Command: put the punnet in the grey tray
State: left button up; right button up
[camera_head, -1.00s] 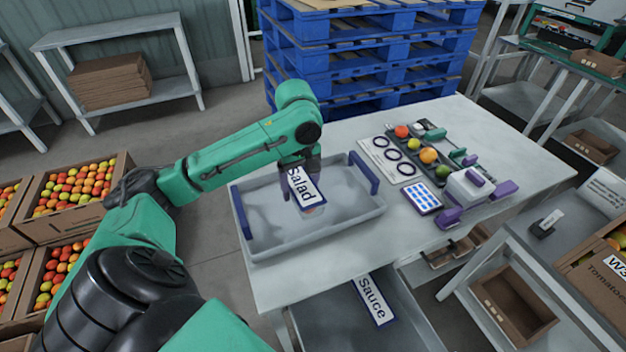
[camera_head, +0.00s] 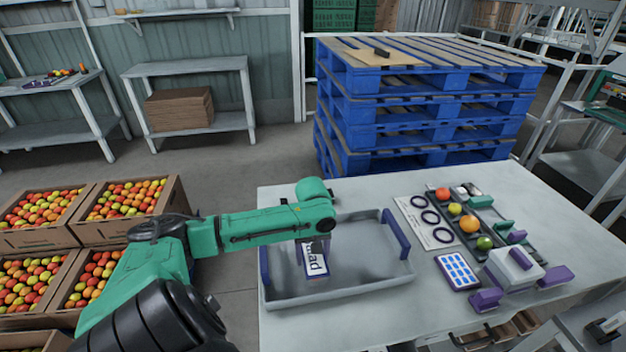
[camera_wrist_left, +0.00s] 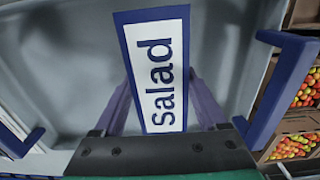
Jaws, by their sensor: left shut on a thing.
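My left gripper (camera_head: 316,245) is over the left part of the grey tray (camera_head: 345,297), pointing down. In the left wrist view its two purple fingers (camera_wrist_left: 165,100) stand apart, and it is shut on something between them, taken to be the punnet. The punnet's outline cannot be made out. A white, blue-edged "Salad" label (camera_head: 315,262) shows between the fingers, also in the wrist view (camera_wrist_left: 157,70). I cannot tell if it is on the held thing or on the tray. The tray has blue end handles (camera_head: 396,234) and stands on the table.
Right of the tray are a white board with dark rings (camera_head: 425,222), a dark rack of coloured fruit (camera_head: 470,223), a blue-and-white pad (camera_head: 457,270) and a white box with purple parts (camera_head: 513,268). Fruit crates (camera_head: 125,198) stand left; blue pallets (camera_head: 430,110) stand behind.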

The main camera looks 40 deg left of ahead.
pick_arm(q)
notch_tip(320, 180, down, 2)
jog(key=o, duration=1.4)
notch_tip(320, 180, up, 12)
jog(key=shift+r+p, duration=0.1)
jog(key=shift+p, duration=0.35)
